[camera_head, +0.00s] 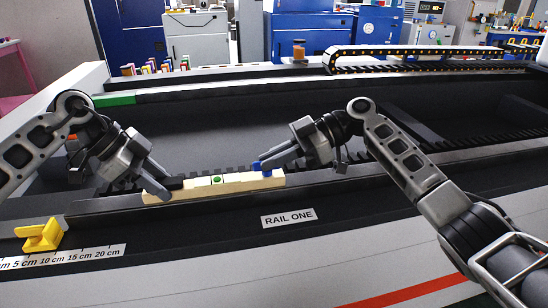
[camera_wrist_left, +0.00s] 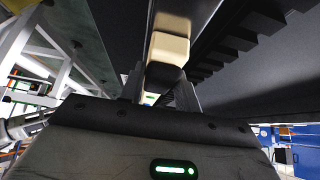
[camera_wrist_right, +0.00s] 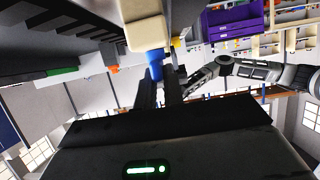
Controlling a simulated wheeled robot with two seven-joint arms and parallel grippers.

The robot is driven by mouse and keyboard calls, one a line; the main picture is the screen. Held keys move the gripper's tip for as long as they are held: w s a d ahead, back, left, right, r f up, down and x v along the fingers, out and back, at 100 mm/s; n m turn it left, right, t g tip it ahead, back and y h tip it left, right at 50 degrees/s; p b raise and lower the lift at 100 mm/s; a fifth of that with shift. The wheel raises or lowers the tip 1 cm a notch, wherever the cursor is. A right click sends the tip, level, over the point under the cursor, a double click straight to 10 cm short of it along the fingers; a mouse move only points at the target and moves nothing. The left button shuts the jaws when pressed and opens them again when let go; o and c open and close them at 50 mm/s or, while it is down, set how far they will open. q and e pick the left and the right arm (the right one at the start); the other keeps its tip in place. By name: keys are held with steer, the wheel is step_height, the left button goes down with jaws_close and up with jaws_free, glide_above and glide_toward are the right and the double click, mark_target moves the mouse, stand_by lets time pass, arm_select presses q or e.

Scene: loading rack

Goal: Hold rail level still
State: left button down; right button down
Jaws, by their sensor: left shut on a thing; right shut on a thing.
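A pale wooden rail (camera_head: 236,184) lies across the middle of the head view, roughly level, at the front ledge of the machine bed. A green round mark (camera_head: 217,180) sits at its middle. My left gripper (camera_head: 166,187) is shut on the rail's black grip (camera_wrist_left: 163,78) near its left end. My right gripper (camera_head: 264,164) is shut on the blue grip (camera_wrist_right: 154,65) near the right end. The rail's pale ends also show in the left wrist view (camera_wrist_left: 168,47) and the right wrist view (camera_wrist_right: 148,32). Whether the rail touches the ledge is unclear.
A "RAIL ONE" label (camera_head: 289,217) is on the front face below the rail. A yellow block (camera_head: 41,236) stands by a centimetre scale (camera_head: 68,257) at the lower left. Dark toothed racks (camera_head: 480,143) run along the bed. Several coloured pieces (camera_head: 160,67) stand at the back left.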

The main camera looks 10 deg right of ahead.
steer(key=shift+f, duration=0.15)
steer(key=c, duration=1.5)
jaws_free()
steer(key=v, duration=1.2)
arm_select(q)
steer(key=c, duration=0.9)
jaws_free()
